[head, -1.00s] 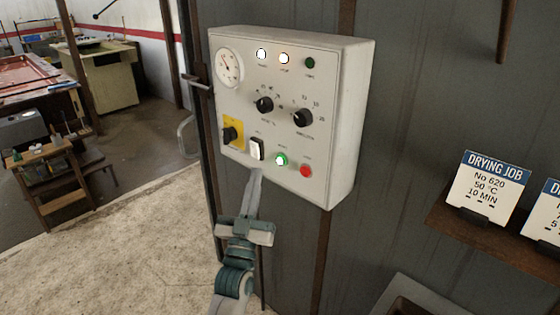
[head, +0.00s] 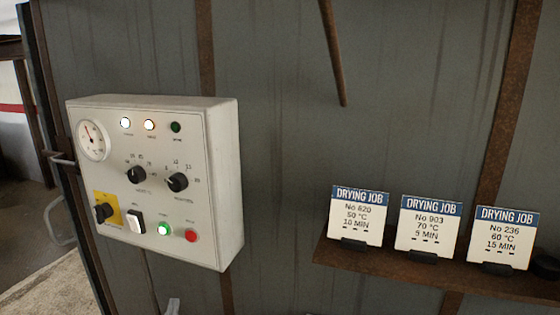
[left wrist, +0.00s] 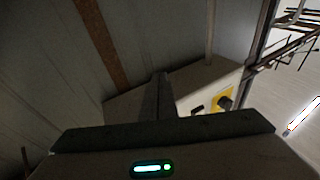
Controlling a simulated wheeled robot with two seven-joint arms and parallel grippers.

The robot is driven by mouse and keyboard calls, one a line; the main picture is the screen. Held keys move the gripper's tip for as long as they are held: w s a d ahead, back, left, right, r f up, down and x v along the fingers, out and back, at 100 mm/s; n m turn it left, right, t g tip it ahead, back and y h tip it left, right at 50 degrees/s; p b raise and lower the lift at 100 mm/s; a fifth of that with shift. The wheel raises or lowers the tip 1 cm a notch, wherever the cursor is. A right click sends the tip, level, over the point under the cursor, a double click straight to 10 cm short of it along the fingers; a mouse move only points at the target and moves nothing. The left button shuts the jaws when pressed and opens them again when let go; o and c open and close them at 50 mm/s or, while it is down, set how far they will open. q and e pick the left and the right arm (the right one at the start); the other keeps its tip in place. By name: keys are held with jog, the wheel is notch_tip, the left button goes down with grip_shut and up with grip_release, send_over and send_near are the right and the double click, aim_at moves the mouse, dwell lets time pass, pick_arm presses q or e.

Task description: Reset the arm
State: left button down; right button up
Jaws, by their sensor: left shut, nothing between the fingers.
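A light grey control box (head: 215,200) hangs on the dark metal wall, at the left in the head view. It carries a gauge (head: 93,141), two black knobs, a yellow plate with a black switch (head: 104,212), a white rocker (head: 136,221), a lit green button (head: 164,229) and a red button (head: 191,236). Only the tip of my left gripper (head: 172,307) shows at the bottom edge, below the box and apart from it. In the left wrist view the fingers (left wrist: 158,95) are shut and empty, with the box (left wrist: 205,80) beyond them. My right gripper is not in view.
A rusty shelf (head: 400,268) at the right bears three drying job cards, among them No 620 (head: 357,214). A rusty rod (head: 333,55) hangs above. A handle (head: 60,158) stands out left of the box. The wall between box and shelf is clear.

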pick_arm(q)
jog(key=s+d+f+m+g+h, duration=0.1)
jog(key=s+d+f+g, duration=0.1)
jog(key=f, duration=0.9)
jog(key=s+d+f+g+h, duration=0.1)
jog(key=s+f+g, duration=0.1)
jog(key=f, duration=0.8)
jog(key=s+d+f+g+b, duration=0.1)
jog(key=s+f+g, duration=0.1)
jog(key=s+f, duration=0.35)
jog(key=s+d+f+g, duration=0.1)
jog(key=s+f+g, duration=0.15)
jog(key=f, duration=0.65)
jog(key=s+f+g+b, duration=0.1)
jog(key=s+f, duration=0.3)
jog(key=f, duration=0.3)
jog(key=s+a+f+g, duration=0.1)
jog(key=s+f+g, duration=0.2)
jog(key=s+f, duration=0.5)
jog(key=s+f+m+g+b, duration=0.1)
jog(key=s+f+g, duration=0.2)
jog(key=s, duration=1.8)
jog(key=s+a+f+m+g+b, duration=0.1)
jog(key=s+f+g, duration=0.3)
jog(key=s+f, duration=0.8)
jog(key=s, duration=0.2)
jog(key=shift+s+a+f, duration=0.35)
